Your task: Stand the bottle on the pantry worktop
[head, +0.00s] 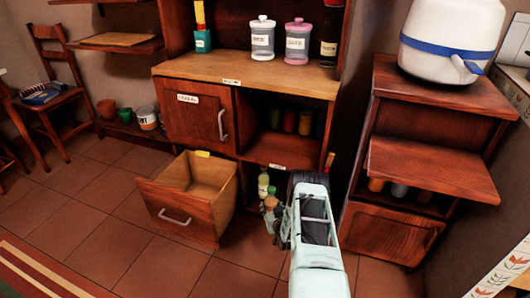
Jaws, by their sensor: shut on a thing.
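The pantry worktop (200,68) is a light wood surface in the upper middle of the head view. My gripper (276,222) is low, in front of the pantry's open lower compartment, and is mostly hidden by my arm. It is shut on a small bottle (270,203) with a brownish top, which looks about upright. Just behind it, a pale green bottle (263,182) with a light cap stands in the lower compartment. The fingertips and the lower part of the held bottle are hard to make out.
The worktop bears two lidded jars (263,40) (297,42), a dark bottle (330,42) at right and a teal holder (203,41) at left; its front left is clear. An open drawer (190,198) juts out left of my gripper. A pull-out shelf (430,168) sticks out at right.

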